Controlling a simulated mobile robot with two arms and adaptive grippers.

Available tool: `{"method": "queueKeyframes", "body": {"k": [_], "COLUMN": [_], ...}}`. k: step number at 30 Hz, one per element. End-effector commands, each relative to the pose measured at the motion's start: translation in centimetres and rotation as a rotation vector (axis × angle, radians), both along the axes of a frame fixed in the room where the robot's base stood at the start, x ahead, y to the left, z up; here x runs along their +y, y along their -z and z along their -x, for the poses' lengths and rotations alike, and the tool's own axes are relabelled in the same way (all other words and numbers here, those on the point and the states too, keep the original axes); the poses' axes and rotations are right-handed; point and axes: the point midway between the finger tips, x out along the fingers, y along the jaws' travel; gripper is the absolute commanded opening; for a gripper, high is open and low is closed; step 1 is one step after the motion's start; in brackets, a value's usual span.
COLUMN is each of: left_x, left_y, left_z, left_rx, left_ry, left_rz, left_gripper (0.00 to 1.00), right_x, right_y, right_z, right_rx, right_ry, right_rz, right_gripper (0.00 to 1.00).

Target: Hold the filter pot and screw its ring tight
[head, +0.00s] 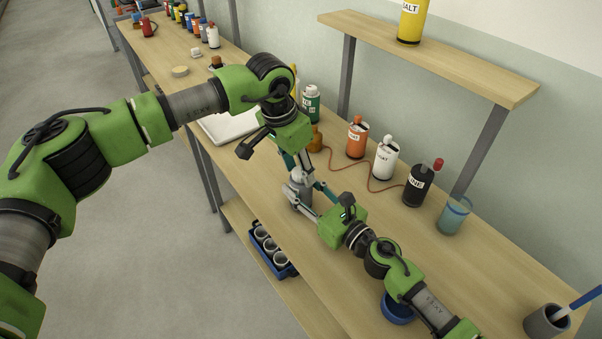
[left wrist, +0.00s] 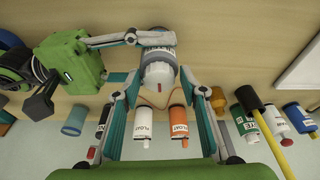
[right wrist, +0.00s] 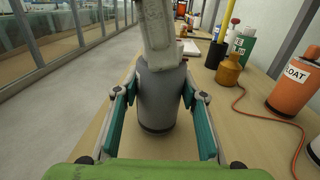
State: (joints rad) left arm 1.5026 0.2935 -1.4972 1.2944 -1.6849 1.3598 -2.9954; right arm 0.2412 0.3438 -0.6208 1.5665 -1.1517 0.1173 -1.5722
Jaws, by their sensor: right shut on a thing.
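The filter pot (head: 298,203) stands upright near the bench's front edge, a grey cylinder in the right wrist view (right wrist: 160,103). My right gripper (head: 302,195) is shut on its body from the sides. The pale ring (left wrist: 158,74) at its top carries a red mark in the left wrist view. My left gripper (left wrist: 161,78) points down over the ring, its fingers apart on either side of it. I cannot tell whether its tips touch the ring. A left finger hides the top of the pot in the right wrist view.
Orange (head: 357,138), white (head: 386,158) and dark (head: 418,186) bottles stand behind the pot, with a red cord running past them. A blue bowl (head: 397,308) lies under my right arm. A blue crate (head: 272,252) with cups sits on the lower shelf.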

Motion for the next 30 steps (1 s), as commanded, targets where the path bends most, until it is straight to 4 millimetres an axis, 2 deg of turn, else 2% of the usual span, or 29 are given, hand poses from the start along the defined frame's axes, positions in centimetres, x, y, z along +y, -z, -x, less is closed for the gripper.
{"method": "queueKeyframes", "body": {"k": [5, 8, 30], "left_x": [-0.11, -0.2, -0.62], "left_y": [-0.09, -0.12, -0.14], "left_z": [0.02, 0.08, 0.3], "left_rx": [-0.001, -0.002, -0.004], "left_ry": [-0.012, -0.079, -0.841], "left_rz": [0.002, 0.001, 0.001], "left_gripper": [0.39, 0.39, 0.39], "right_x": [0.0, 0.01, 0.01], "right_y": [-0.01, -0.01, 0.0], "right_z": [0.0, -0.01, 0.0], "right_rx": [0.0, 0.0, 0.0], "right_ry": [0.0, 0.0, 0.0], "right_rz": [0.0, 0.0, 0.0], "right_gripper": [0.14, 0.14, 0.14]}}
